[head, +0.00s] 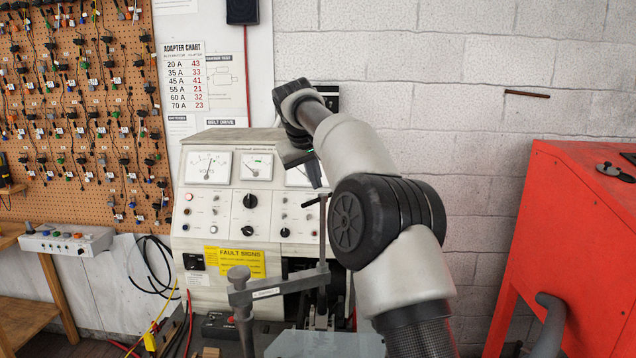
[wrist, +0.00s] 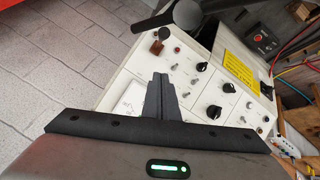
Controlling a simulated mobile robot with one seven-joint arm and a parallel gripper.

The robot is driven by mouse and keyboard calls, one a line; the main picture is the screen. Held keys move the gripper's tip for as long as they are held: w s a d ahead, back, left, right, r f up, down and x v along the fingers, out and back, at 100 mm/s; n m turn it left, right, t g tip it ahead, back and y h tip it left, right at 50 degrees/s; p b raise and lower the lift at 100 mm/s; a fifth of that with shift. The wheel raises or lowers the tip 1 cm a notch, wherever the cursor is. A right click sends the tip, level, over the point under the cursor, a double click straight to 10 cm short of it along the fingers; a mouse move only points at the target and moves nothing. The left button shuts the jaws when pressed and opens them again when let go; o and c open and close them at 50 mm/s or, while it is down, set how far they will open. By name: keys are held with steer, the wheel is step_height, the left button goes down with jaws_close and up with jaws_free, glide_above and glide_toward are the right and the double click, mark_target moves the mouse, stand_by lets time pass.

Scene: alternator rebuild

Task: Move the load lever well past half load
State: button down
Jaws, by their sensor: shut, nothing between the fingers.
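My gripper (wrist: 160,78) is shut and empty, its dark fingers together over the white panel of the test bench (wrist: 118,97). In the head view my gripper (head: 314,174) is in front of the right-hand meter. A small lever with a reddish-brown grip (wrist: 163,34) and a dark tip stands at the panel's edge in the wrist view, beyond the fingertips and apart from them. It looks like the load lever, but I cannot read a label. In the head view I cannot make it out; my arm covers the panel's right part.
A grey clamp (head: 268,292) with an upright screw and crossbar (head: 322,202) stands before the bench. Black knobs (head: 250,201) and small switches cover the panel. A red cabinet (head: 577,230) stands at right. A pegboard (head: 85,120) hangs at left.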

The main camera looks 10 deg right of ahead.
steer(key=w+d+f+b, duration=0.1)
steer(key=d+f, duration=0.2)
steer(key=f, duration=0.5)
steer(key=shift+w+f, duration=0.2)
steer(key=shift+f, duration=0.05)
steer(key=shift+f+b, duration=0.1)
steer(key=shift+b, duration=0.25)
